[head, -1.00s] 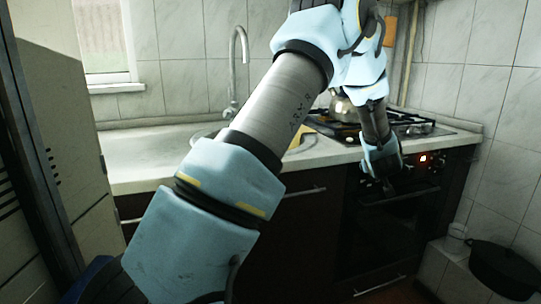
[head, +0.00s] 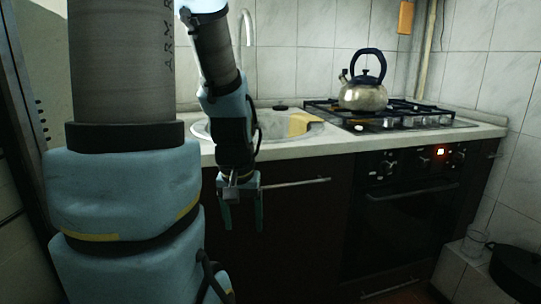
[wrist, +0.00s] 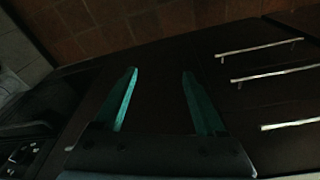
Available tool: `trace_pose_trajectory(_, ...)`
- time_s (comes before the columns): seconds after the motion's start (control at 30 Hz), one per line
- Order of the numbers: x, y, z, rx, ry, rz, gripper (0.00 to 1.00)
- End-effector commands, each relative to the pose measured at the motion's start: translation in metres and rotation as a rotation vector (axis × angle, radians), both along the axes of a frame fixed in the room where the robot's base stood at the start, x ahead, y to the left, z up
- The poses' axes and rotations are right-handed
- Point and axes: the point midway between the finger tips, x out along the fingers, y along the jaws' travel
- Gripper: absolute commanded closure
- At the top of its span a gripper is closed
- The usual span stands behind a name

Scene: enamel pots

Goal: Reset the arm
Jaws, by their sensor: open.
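My gripper (head: 241,212) hangs fingers-down in front of the dark cabinet, below the counter edge and left of the oven. In the wrist view my gripper (wrist: 160,100) shows two teal fingers spread apart with nothing between them. My arm rises in the left part of the head view, its upper links cut off by the top edge.
A metal kettle (head: 364,97) stands on the gas stove (head: 400,117), above the oven (head: 405,225). A yellow board (head: 299,124) lies at the sink (head: 205,129). A dark pot (head: 518,270) and a glass (head: 474,243) are at lower right. Cabinet handles (wrist: 258,47) project nearby.

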Motion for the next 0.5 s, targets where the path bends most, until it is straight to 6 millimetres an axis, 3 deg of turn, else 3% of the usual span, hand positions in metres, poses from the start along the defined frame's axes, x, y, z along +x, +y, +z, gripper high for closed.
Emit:
trace_pose_trajectory(0.03,-0.014,0.009,-0.006,0.01,0.024,0.008,0.27)
trace_pose_trajectory(0.1,-0.012,0.007,0.014,0.01,0.023,0.004,0.27)
trace_pose_trajectory(0.37,-0.011,0.007,0.05,0.009,0.022,0.004,0.27)
trace_pose_trajectory(0.5,-0.01,0.007,0.078,0.009,0.021,0.004,0.27)
